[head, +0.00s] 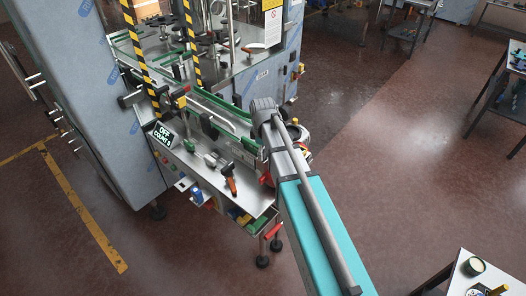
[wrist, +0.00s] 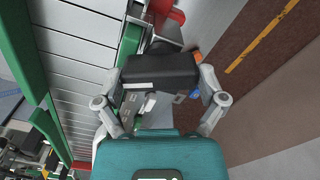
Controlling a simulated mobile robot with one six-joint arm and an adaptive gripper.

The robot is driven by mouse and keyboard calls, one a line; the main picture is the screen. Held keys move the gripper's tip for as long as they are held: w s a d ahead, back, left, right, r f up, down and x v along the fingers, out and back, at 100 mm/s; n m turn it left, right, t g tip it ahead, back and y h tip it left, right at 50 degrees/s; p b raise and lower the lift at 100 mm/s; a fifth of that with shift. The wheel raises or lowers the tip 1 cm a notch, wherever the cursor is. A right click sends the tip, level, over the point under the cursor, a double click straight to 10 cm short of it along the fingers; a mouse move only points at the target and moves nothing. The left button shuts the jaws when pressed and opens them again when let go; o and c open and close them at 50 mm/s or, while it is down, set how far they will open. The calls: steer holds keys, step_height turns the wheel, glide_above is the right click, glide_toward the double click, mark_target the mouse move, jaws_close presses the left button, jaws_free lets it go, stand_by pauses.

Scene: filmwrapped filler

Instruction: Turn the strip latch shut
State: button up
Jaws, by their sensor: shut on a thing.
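In the wrist view my gripper (wrist: 160,82) has its two grey fingers closed on a black block-shaped piece (wrist: 160,69). I take this piece for the handle of the strip latch, but its pivot and the strip are hidden, so I cannot tell the latch's angle. The piece lies beside the machine's pale slatted conveyor (wrist: 85,75). In the head view my arm reaches to the machine's front right corner, and it hides the gripper and the latch there.
Green rails (wrist: 30,60) edge the conveyor. A red part (wrist: 165,14) is just beyond the black piece. Open floor (head: 385,190) lies to the right.

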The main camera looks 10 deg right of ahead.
steer(key=m, duration=0.5)
stand_by(0.6)
steer(key=o, duration=0.8)
